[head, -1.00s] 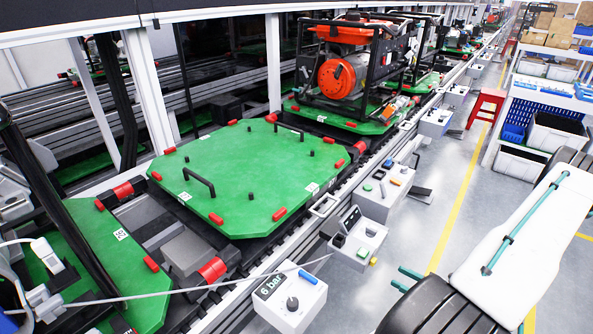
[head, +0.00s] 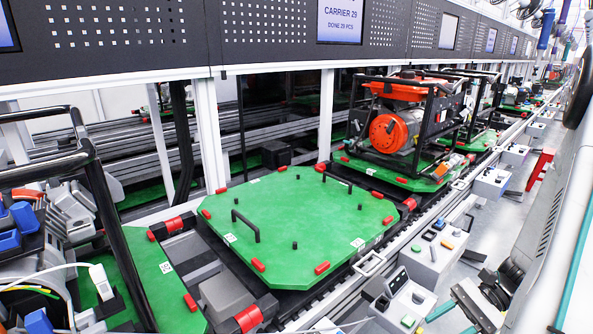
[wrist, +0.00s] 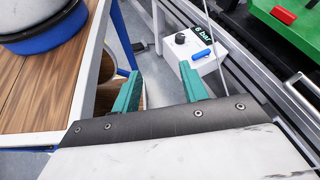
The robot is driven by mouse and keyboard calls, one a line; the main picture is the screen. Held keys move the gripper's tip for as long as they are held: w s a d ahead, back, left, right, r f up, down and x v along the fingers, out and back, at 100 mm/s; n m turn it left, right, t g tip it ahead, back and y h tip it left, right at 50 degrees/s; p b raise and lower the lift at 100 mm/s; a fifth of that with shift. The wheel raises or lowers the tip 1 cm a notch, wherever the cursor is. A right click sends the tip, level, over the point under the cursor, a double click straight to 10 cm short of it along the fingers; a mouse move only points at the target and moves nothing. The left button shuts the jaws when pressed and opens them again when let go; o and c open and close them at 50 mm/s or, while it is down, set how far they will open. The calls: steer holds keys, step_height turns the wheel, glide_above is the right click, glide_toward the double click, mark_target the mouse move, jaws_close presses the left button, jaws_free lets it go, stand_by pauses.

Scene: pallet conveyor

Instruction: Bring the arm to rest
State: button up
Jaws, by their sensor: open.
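My gripper (wrist: 160,71) shows in the wrist view with its two teal fingers spread wide apart. Nothing is between them; grey floor shows through the gap. The fingers point toward a white control box (wrist: 197,58) marked "6 bar", which lies beyond them, apart from the right finger. In the head view my arm's pale link runs along the right edge, with teal finger parts low at the right, partly cut off by the frame.
An orange generator in a black frame (head: 398,130) stands on the carrier behind. Control boxes (head: 428,252) line the conveyor's near side. In the wrist view a wooden-topped table (wrist: 40,95) with a blue-rimmed round object (wrist: 45,30) stands close on the left.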

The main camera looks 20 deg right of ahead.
steer(key=s+a+r+n+h, duration=0.1)
steer(key=a+r+n+h, duration=0.5)
steer(key=r, duration=0.6)
steer(key=s+a+r+n+h, duration=0.1)
steer(key=a+r+n+h, duration=0.5)
steer(key=a+r+n, duration=0.4)
step_height(320, 180, up, 2)
steer(key=shift+s+a+r+n+h, duration=0.1)
steer(key=shift+s+a+n+h, duration=0.3)
steer(key=shift+a, duration=0.65)
